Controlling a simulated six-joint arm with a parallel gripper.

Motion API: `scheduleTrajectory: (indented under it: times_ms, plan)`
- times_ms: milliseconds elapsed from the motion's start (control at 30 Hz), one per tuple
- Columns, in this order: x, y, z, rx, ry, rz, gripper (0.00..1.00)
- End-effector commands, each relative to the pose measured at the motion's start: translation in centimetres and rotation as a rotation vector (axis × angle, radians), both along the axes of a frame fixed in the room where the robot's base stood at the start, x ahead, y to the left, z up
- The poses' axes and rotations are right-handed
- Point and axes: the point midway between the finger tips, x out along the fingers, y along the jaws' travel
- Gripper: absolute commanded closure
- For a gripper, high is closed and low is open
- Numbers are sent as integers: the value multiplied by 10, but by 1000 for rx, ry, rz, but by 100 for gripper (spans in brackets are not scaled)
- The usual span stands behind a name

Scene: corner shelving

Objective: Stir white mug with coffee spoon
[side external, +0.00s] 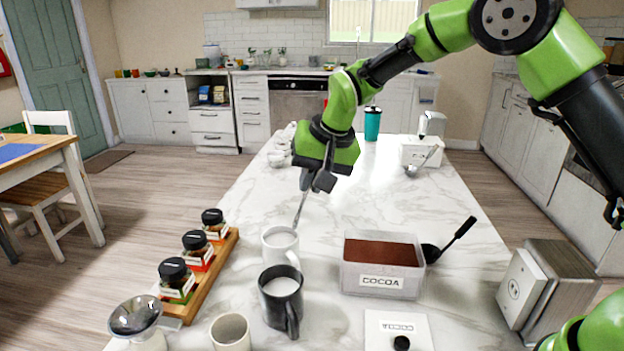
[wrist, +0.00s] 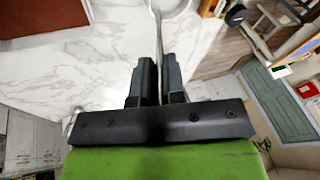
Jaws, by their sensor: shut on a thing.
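The white mug (side external: 279,247) stands upright on the marble counter behind the black mug. Its near edge shows at the top of the wrist view (wrist: 172,6). My gripper (side external: 318,180) is above and behind the white mug and is shut on the coffee spoon (side external: 299,208), a thin metal spoon. The spoon also runs up between the fingers in the wrist view (wrist: 158,32). It slants down to the white mug, and its lower end is hidden at the mug. I cannot tell how deep the tip reaches.
A black mug (side external: 281,299) with white contents stands close in front. A cocoa box (side external: 381,280) with a black scoop (side external: 450,240) is to the right. A wooden rack (side external: 205,283) of jars is to the left.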

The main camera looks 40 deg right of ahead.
Motion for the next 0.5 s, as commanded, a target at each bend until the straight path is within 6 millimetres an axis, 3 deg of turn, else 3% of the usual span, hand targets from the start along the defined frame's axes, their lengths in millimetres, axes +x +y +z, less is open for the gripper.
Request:
scheduleTrajectory:
  times_ms: [500]
  plan:
    - [0,0,47,-1,-3,0,100]
